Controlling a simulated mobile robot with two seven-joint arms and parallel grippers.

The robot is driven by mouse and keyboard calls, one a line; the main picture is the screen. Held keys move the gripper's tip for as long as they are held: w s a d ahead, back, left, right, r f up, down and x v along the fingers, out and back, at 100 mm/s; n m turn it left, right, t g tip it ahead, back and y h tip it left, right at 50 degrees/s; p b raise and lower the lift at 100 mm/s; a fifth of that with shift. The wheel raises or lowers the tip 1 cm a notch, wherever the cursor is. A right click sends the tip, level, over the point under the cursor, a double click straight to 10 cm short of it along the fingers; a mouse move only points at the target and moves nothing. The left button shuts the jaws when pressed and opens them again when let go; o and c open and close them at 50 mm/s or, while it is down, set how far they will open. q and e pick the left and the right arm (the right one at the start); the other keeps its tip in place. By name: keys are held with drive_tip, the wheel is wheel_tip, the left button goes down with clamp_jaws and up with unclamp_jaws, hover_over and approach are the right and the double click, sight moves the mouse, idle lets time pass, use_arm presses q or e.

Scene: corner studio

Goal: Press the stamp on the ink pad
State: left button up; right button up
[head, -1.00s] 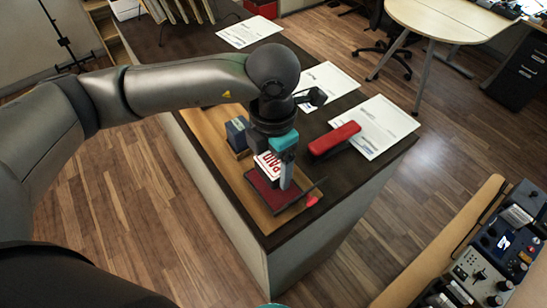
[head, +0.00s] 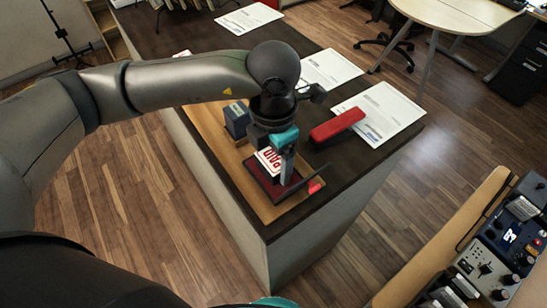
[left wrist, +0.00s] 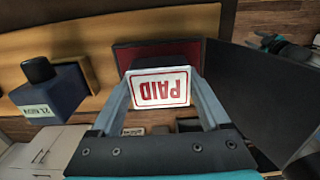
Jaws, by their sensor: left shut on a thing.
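My left gripper (head: 275,172) is shut on the stamp (head: 269,161), a dark block with a white label reading PAID in red. The stamp's label also faces the camera in the left wrist view (left wrist: 160,88), between the two fingers. The ink pad (head: 258,184) lies open on the wooden board, a dark red pad in a black case, with its dark lid tilted up on the right. It also shows behind the stamp in the left wrist view (left wrist: 126,57). The stamp is upright over the pad; its underside is hidden, so I cannot tell whether it touches.
A dark blue stamp (head: 237,120) with a knob stands on the wooden board (head: 208,128), left of my gripper. A red stapler (head: 337,125) lies to the right, beside white papers (head: 385,112). A small bright red thing (head: 315,187) is by the pad's lid.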

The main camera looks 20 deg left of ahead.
use_arm(q)
drive_tip(key=shift+f+b, duration=0.25)
drive_tip(key=shift+b, duration=0.05)
idle(1.0)
drive_tip(key=shift+r, duration=0.1)
drive_tip(key=shift+r+p, duration=2.2)
drive_tip(key=shift+r, duration=1.5)
